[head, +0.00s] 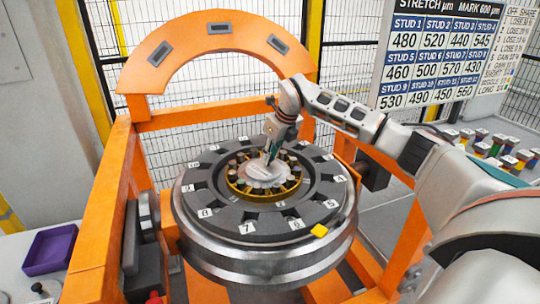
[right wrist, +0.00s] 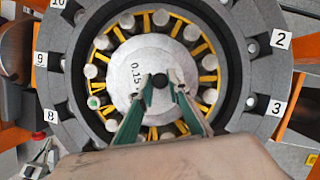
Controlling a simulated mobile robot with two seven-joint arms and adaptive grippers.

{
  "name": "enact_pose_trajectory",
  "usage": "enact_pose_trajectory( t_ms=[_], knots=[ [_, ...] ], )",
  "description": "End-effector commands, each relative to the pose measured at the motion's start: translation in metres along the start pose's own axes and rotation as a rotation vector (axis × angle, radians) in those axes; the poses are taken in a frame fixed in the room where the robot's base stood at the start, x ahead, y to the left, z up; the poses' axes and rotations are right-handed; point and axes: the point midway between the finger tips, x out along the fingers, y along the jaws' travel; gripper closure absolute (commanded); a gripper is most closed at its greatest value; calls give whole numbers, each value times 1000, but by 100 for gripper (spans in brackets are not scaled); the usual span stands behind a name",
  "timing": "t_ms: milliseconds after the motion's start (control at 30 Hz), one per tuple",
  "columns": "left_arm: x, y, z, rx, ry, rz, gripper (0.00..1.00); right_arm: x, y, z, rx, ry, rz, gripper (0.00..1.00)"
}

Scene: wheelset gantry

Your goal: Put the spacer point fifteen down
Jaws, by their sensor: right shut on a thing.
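The spacer is a pale round disc (head: 265,179) marked 0.15 with a dark knob at its middle. It also shows in the right wrist view (right wrist: 160,53). My right gripper (head: 271,158) comes from above and is shut on the knob, as the right wrist view (right wrist: 160,82) shows. The disc is over the middle of the wheel, inside the ring of studs; I cannot tell whether it touches the hub below. The wheel (head: 262,262) lies flat with a dark numbered ring on top.
An orange gantry frame (head: 145,80) with an arch surrounds the wheel. A purple bin (head: 49,250) stands at left. Several coloured pieces (head: 500,148) stand on a table at right, below a stud chart (head: 432,45).

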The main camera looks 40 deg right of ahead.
Motion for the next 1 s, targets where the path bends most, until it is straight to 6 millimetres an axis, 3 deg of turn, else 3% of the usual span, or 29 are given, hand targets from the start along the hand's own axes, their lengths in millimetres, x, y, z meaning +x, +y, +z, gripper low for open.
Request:
enact_pose_trajectory(
  t_ms=[33, 100, 533, 667, 1000],
  knots=[
    [0, 0, 1, 2, -1, 0, 100, 1, 0, -1, 0, 1, 0, 81],
    [0, -1, 1, 4, -1, 0, 100, 1, 0, -1, 0, 1, 0, 66],
    [-1, 0, 3, 5, -4, 2, 100, -5, -1, 1, 1, -1, -1, 66],
    [1, 3, 4, 2, -2, 5, 100, -23, -1, 1, 0, -3, -1, 66],
    [3, 9, -2, -4, 19, 13, 100, -92, -1, 1, 0, -3, -1, 66]
  ],
)
